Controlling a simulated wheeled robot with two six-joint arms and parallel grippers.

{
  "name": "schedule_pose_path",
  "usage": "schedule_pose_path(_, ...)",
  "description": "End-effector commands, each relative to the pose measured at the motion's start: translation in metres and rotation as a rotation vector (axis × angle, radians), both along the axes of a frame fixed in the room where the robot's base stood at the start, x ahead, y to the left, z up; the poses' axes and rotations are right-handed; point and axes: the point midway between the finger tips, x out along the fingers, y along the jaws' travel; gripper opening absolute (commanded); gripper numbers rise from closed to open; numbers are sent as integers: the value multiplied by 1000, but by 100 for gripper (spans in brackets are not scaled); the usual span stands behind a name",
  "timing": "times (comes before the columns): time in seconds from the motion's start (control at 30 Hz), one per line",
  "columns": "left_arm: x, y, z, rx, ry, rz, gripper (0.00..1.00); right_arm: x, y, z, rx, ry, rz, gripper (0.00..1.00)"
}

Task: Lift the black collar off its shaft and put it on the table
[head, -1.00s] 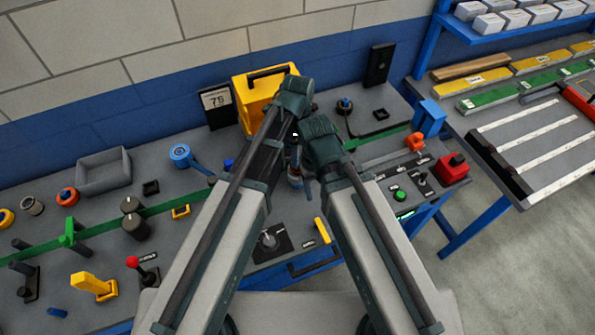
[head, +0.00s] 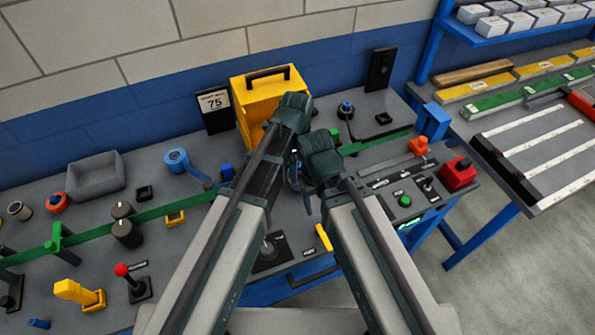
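I cannot single out the black collar on its shaft for sure. A dark post on a black base (head: 12,292) stands at the far left edge. My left gripper (head: 293,180) and my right gripper (head: 308,200) are close together over the middle of the bench, well right of these. The wrists and forearms hide most of both, so their fingers and anything between them cannot be made out.
A yellow box (head: 272,98) stands behind my wrists. A green strip (head: 90,233) runs along the bench (head: 215,225). A grey bin (head: 95,177), a red-knobbed lever (head: 130,280) and a yellow block (head: 78,293) stand left. A red block (head: 458,174) stands right.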

Motion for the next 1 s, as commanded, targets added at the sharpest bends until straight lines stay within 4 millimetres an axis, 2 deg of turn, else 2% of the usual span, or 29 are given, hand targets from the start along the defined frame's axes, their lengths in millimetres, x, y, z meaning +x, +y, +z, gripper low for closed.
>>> schedule_pose_path(0.03, 0, 0, 0, 0, 0, 0, 88, 0, 0, 0, 0, 0, 0, 67)
schedule_pose_path(0.07, 0, 0, 0, 0, 0, 0, 83, 0, 0, 0, 0, 0, 0, 67)
schedule_pose_path(0.5, 0, 0, 0, 0, 0, 0, 4, 0, 0, 0, 0, 0, 0, 67)
schedule_pose_path(0.53, 0, 0, 0, 0, 0, 0, 0, 0, 0, 0, 0, 0, 0, 67)
schedule_pose_path(0.83, 0, 0, 2, 0, 0, 0, 0, 0, 0, 2, 0, 0, 0, 67)
schedule_pose_path(1.0, 0, 0, 12, 0, 0, 0, 0, 0, 0, 12, 0, 0, 0, 67)
